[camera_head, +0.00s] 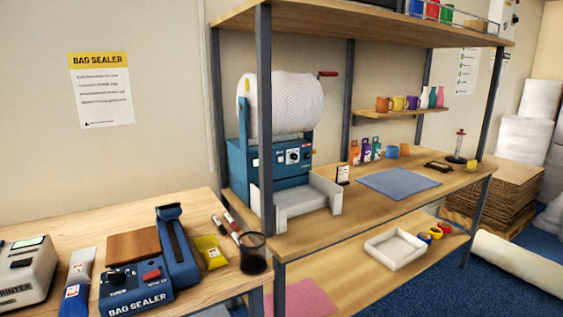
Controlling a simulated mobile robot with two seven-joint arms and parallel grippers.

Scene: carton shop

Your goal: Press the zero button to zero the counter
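A blue dispenser (265,160) with a big bubble-wrap roll (290,103) stands at the left end of the wooden bench. Its front has a dark panel with a pale dial (293,156) and small marks too small to read. I cannot make out which part is a zero button or read a counter. A light grey tray (300,203) juts from its front. Neither of my grippers is in view.
A blue bag sealer (137,289), a printer (25,268), a yellow packet (210,251) and a black mesh cup (252,254) sit on the left table. A dark shelf post (265,120) stands before the dispenser. A blue-grey mat (398,183) lies on the bench.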

